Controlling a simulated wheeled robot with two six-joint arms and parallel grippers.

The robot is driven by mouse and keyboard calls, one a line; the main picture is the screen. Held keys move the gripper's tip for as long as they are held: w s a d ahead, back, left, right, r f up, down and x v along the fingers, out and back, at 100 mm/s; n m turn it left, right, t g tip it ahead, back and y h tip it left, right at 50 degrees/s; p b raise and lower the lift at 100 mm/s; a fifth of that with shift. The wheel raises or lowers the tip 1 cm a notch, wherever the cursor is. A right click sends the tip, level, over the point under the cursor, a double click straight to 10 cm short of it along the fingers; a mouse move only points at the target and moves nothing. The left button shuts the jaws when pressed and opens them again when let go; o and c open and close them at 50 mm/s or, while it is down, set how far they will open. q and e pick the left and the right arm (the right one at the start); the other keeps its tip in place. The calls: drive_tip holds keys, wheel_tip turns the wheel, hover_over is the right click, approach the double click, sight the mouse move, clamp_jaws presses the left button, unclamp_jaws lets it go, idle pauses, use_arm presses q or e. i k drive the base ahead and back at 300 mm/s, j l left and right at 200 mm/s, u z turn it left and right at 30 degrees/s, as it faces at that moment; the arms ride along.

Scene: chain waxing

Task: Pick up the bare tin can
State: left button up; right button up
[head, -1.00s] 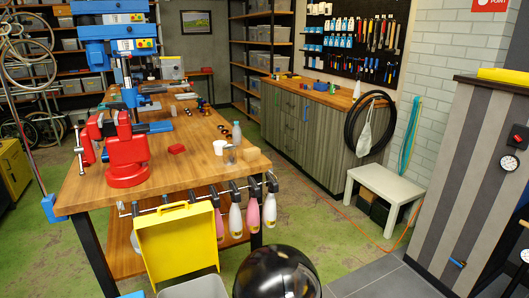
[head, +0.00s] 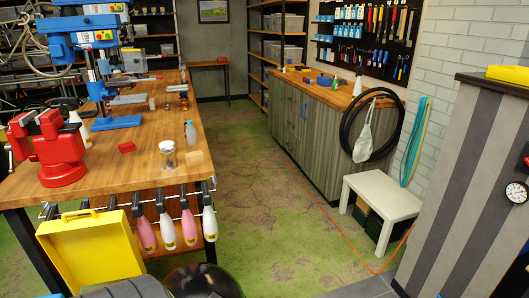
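On the near right corner of the wooden workbench (head: 110,165) stand a whitish cup-like container (head: 166,146) and a clear or shiny jar-like container (head: 170,161), overlapping in the head view. I cannot tell whether either is the bare tin can. A tan block (head: 197,160) sits just right of them, and a grey bottle (head: 190,133) stands behind. Small dark and metallic items, too small to identify, stand farther back on the bench. Neither of my grippers shows in the head view.
A red vise (head: 60,155) and a blue drill press (head: 100,60) stand on the bench's left. Bottles (head: 187,222) hang along its front edge, by a yellow case (head: 90,248). A black dome (head: 202,281) stands below. Green floor between bench and cabinet (head: 300,130) is clear.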

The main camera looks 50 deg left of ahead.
sight(168, 154)
drive_tip(key=i+l, duration=0.15)
drive_tip(key=i, duration=0.25)
drive_tip(key=i+l+u, duration=0.15)
drive_tip(key=i, duration=0.3)
drive_tip(key=i+l, duration=0.15)
drive_tip(key=i, duration=0.25)
drive_tip(key=i+j+u, duration=0.15)
drive_tip(key=u, duration=0.3)
drive_tip(key=i+u, duration=0.35)
drive_tip(key=u, duration=0.15)
drive_tip(key=i+u, duration=0.3)
drive_tip(key=u, duration=0.15)
drive_tip(key=i+l+u, duration=0.15)
drive_tip(key=u, duration=0.35)
drive_tip(key=i, duration=0.1)
